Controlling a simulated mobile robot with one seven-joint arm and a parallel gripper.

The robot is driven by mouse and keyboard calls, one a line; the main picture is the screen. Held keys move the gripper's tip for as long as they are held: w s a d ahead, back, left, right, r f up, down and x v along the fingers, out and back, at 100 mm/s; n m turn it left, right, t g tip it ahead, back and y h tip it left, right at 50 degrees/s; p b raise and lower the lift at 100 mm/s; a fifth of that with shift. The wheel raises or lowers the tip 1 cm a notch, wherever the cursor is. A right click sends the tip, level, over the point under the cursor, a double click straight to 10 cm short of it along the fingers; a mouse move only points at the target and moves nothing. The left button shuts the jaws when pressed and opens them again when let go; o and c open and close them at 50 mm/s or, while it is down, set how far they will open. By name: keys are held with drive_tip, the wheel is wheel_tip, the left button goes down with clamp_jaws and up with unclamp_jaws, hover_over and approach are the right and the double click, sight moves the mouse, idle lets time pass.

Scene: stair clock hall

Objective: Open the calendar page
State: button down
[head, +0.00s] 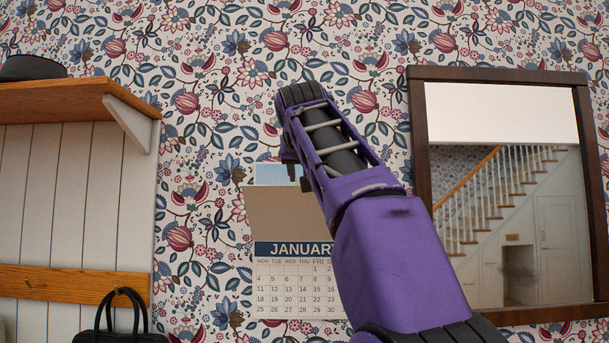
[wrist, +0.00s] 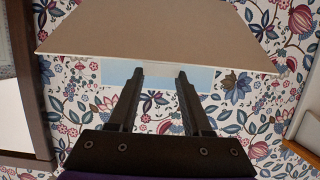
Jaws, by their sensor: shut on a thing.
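The calendar (head: 293,290) hangs on the wall, with a JANUARY grid below a plain tan page (head: 285,213). A pale blue strip (head: 270,174) shows just above the tan page. My gripper (head: 295,172) is at the top edge of the tan page, and my arm covers the calendar's right part. In the wrist view the tan page (wrist: 160,35) spreads away from my gripper (wrist: 161,72), with the blue strip (wrist: 115,76) behind the fingers. My gripper is shut on the calendar page at its edge. The exact grip on the edge is too small to make out.
A dark-framed mirror (head: 417,130) hangs to the right, reflecting a staircase. At the left, a wooden shelf (head: 70,98) holds a dark hat (head: 32,68), and a black bag (head: 120,338) hangs from a hook below.

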drive_tip(key=shift+c, duration=1.6)
unclamp_jaws()
drive_tip(key=shift+w, duration=0.1)
drive_tip(key=b+v, duration=0.2)
drive_tip(key=v, duration=1.5)
drive_tip(key=shift+s, duration=0.2)
